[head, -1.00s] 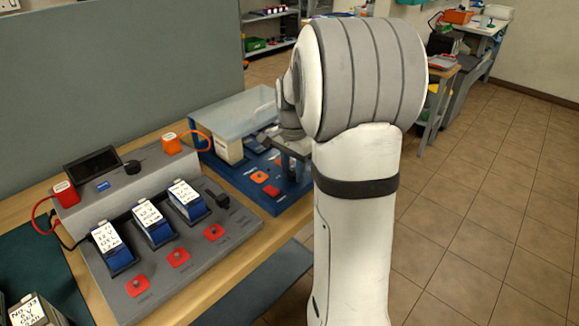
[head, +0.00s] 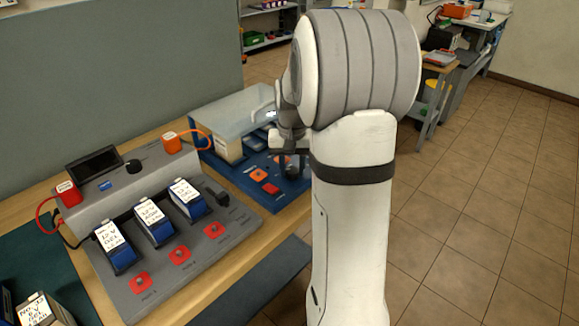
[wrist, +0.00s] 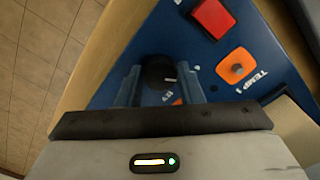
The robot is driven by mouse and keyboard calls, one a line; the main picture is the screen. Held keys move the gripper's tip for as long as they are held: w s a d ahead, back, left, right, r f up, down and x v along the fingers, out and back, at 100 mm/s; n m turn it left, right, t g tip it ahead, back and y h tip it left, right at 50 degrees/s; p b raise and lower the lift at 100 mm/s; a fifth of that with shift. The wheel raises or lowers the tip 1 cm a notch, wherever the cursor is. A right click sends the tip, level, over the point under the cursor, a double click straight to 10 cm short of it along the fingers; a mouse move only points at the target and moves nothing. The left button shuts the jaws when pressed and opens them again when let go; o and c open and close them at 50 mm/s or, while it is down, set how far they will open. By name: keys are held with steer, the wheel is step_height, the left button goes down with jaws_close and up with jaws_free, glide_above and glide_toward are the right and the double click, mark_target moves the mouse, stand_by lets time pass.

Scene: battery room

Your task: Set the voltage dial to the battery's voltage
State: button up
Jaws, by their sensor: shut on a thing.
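A black round dial (wrist: 158,72) with a pale pointer mark sits on the blue panel (wrist: 130,85). In the wrist view my gripper (wrist: 158,84) has a finger on each side of it and is shut on it. A printed voltage mark beside the dial is partly hidden and I cannot read it fully. In the head view my gripper (head: 291,162) is low over the blue panel's right end, partly hidden by my arm. Three labelled blue batteries stand in the grey charger: a left one (head: 116,247), a middle one (head: 155,224) and a right one (head: 188,201).
The blue panel carries a red button (wrist: 212,17), an orange knob (wrist: 235,66) marked TEMP and a clear cover (head: 235,122). Another battery (head: 42,310) stands front left.

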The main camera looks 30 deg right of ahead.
mark_target(292, 170)
steer(key=shift+d, duration=0.1)
stand_by(0.5)
steer(key=o, duration=1)
steer(key=shift+c, duration=0.2)
step_height(292, 170, up, 8)
steer(key=shift+f+p, duration=0.1)
steer(key=shift+p, duration=0.2)
